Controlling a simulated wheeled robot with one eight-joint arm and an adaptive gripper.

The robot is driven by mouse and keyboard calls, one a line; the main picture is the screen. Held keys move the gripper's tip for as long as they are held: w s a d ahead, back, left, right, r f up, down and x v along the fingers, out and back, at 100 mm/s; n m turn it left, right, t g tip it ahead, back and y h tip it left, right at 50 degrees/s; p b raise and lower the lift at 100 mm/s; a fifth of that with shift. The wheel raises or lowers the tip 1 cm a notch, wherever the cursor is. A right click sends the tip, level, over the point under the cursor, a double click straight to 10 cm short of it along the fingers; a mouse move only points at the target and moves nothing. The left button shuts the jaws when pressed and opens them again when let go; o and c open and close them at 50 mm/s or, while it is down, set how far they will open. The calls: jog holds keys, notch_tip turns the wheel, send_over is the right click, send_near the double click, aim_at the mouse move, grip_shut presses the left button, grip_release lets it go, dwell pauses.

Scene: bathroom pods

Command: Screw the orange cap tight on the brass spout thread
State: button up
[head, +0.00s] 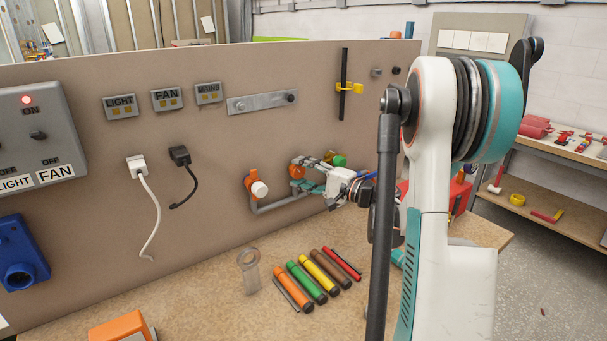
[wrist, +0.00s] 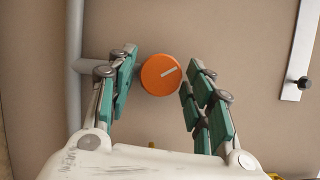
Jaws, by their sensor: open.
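In the head view the cap (head: 297,171) shows just beyond my fingertips. My gripper (wrist: 157,78) is open, with teal-padded fingers on either side of the cap. The right finger is very close to the cap's edge, and a gap shows on the left; I cannot tell whether it touches. In the head view my gripper (head: 310,175) reaches in from the right. The brass thread is hidden behind the cap.
A grey pipe (head: 285,202) runs along the panel to an orange fitting with a white knob (head: 259,189). A green part (head: 339,159) sits right of the cap. Several coloured tubes (head: 318,273) and a clear ring-topped piece (head: 249,268) are on the bench below.

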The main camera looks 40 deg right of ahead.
jog(key=shift+r+n+g+p, duration=0.3)
jog(key=shift+n+p, duration=0.35)
jog(key=shift+n, duration=0.15)
jog(key=shift+n+g+p, duration=0.3)
jog(key=shift+n, duration=0.5)
jog(key=n+h+p, duration=0.1)
jog(key=n, duration=0.1)
jog(key=n+g+h+p, duration=0.1)
jog(key=n, duration=0.1)
jog(key=shift+a+r+g+p, duration=0.1)
jog(key=shift+g+p, duration=0.2)
jog(key=n+h, duration=0.1)
jog(key=n+h+p, duration=0.1)
jog(key=n, duration=0.1)
jog(key=shift+a+n+g, duration=0.2)
jog(key=shift+n+g, duration=0.1)
jog(key=shift+g, duration=0.1)
jog(key=shift+a+n+h, duration=0.1)
jog(key=shift+n+h, duration=0.8)
jog(key=shift+n, duration=0.3)
jog(key=c, duration=1)
jog(key=shift+c, duration=0.2)
